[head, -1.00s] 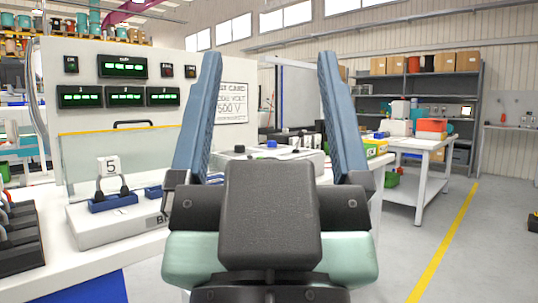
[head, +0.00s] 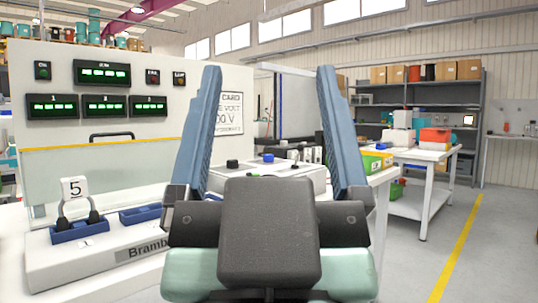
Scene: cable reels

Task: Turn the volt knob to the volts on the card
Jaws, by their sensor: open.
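The white card (head: 235,114) hangs on the right part of the upright test panel. My gripper's left finger covers its left side; "00 V" shows now, and the earlier frame reads "500 V". A light grey box (head: 300,178) with knobs on top stands on the bench beyond my gripper. It bears a black knob (head: 232,163), a blue knob (head: 268,158) and a smaller dark knob (head: 293,155); which one is for volts I cannot tell. My gripper (head: 270,85) is open and empty, its fingers pointing up in the picture, with the box seen between them.
The panel (head: 150,60) carries several green displays. A base unit with blue sockets (head: 80,230) and a tag "5" (head: 75,188) stands at left. A white table (head: 425,165) with bins and grey shelves are at right. The floor by the yellow line (head: 455,250) is clear.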

